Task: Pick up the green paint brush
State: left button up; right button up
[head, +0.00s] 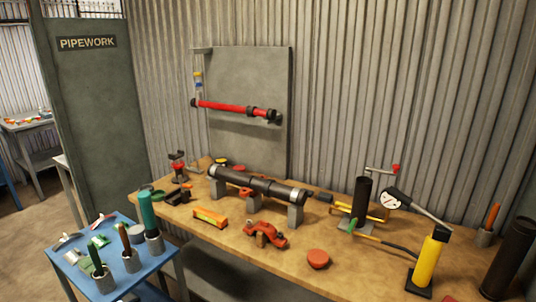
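On the blue cart top at lower left, small grey pots hold upright tools. The likely green paint brush (97,260) stands in the front pot (104,281), its handle up and green showing near its base. It is small, so I cannot be sure that it is the brush. A dark-handled tool (125,239) stands in a second pot (132,262). Neither of my grippers is in view.
The blue cart (170,251) stands left of a wooden workbench (205,233). The bench holds a dark pipe on blocks (258,186), a red clamp (264,234), an orange level (210,217) and a yellow pump (428,262). A grey panel (85,120) stands behind the cart.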

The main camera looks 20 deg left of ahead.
aim_at(94, 253)
jog(key=u, duration=1.8)
jog(key=z, duration=2.35)
jog(key=u, duration=2.35)
